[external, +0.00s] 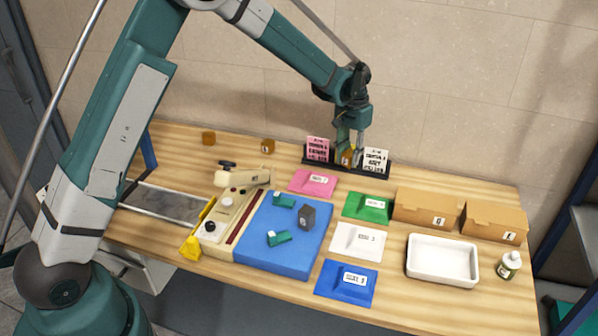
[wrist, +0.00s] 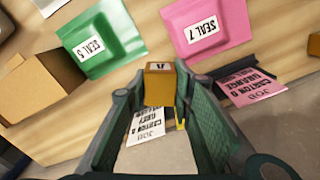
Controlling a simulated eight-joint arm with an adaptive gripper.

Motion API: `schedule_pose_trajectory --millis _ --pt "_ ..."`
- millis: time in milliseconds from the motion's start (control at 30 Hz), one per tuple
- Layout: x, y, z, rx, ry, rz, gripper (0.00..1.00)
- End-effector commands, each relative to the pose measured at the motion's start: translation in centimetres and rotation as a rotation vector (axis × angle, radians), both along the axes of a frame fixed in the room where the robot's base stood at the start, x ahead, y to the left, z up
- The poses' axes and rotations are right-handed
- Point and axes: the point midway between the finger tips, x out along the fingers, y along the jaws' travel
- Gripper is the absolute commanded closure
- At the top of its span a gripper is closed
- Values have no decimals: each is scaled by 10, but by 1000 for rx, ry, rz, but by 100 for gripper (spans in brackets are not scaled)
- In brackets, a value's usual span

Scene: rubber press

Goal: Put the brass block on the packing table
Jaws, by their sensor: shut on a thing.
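My gripper (external: 349,150) is above the back of the wooden table, in front of the black card holder. It is shut on a brass-coloured block (external: 347,158). In the wrist view the block (wrist: 160,84) sits between the green fingertips, with a dark letter on its top face. The fingers partly hide the block in the external view. The wooden table (external: 400,292) spans the scene; I cannot tell which part of it is called the packing table.
A pink card (external: 317,149) and a white card (external: 375,160) stand in the holder. Pink (external: 313,182), green (external: 367,206), white (external: 356,243) and blue (external: 346,283) seal packets lie in front. A blue mat (external: 270,255) bears a dark block (external: 307,217). Cardboard boxes (external: 427,208) and a white tray (external: 442,260) stand right.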

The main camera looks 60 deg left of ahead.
Motion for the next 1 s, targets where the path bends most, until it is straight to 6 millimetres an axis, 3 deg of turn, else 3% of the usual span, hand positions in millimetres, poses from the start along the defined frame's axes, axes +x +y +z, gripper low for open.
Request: schedule_pose_trajectory --millis 500,1000 --pt "66 -155 1 0 0 -190 96" --pt "101 -315 1 0 0 -370 96"
